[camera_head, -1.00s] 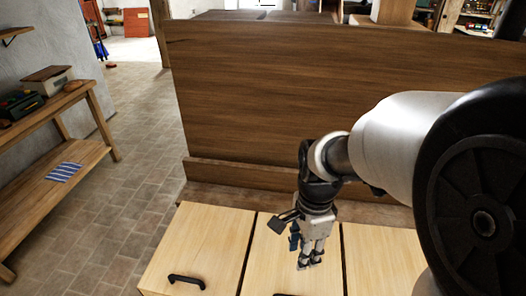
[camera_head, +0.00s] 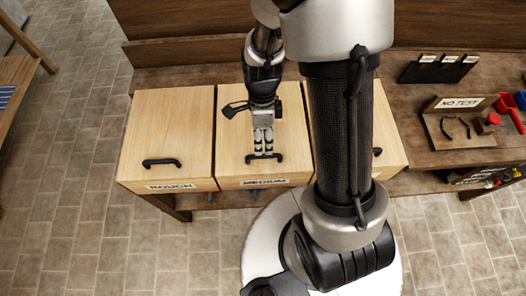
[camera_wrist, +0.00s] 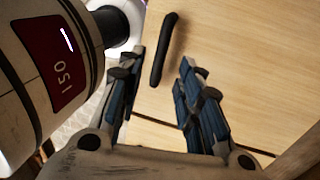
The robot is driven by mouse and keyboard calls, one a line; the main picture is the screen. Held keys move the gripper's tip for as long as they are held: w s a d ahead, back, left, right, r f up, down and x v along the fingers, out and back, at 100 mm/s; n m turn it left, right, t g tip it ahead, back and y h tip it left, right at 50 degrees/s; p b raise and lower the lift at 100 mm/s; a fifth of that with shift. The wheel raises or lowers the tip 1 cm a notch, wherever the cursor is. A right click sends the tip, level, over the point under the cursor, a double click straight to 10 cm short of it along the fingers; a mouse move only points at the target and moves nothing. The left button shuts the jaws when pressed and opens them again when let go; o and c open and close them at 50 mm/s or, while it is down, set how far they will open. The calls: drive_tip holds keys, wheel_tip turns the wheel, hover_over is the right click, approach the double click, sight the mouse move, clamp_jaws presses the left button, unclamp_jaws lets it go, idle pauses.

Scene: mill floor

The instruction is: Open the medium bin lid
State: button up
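The medium bin's lid (camera_head: 231,118) is a pale wooden panel, shut and level with its neighbours, in the middle of the row. A label reading MEDIUM (camera_head: 265,182) is on the bin's front. Its black bar handle (camera_head: 276,156) is near the front edge; it also shows in the wrist view as a dark bar (camera_wrist: 165,48). My gripper (camera_head: 263,148) points down over the lid at the handle. In the wrist view its two fingers (camera_wrist: 162,65) are apart, with the handle between and just past the tips. I cannot tell whether they touch it.
The bin labelled ROUGH (camera_head: 170,120) is to the left, its lid shut. Another lidded bin (camera_head: 385,140) is at the right, partly behind my arm. Further right are a NO TEST tray (camera_head: 460,138) and a black holder with cards (camera_head: 440,70). Tiled floor is clear at left.

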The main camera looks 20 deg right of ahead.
drive_tip(key=f, duration=0.1)
drive_tip(key=f+b, duration=0.1)
drive_tip(key=f, duration=0.1)
drive_tip(key=s+f, duration=0.1)
drive_tip(key=f, duration=0.1)
drive_tip(key=shift+a, duration=0.2)
drive_tip(key=shift+c, duration=0.6)
clamp_jaws()
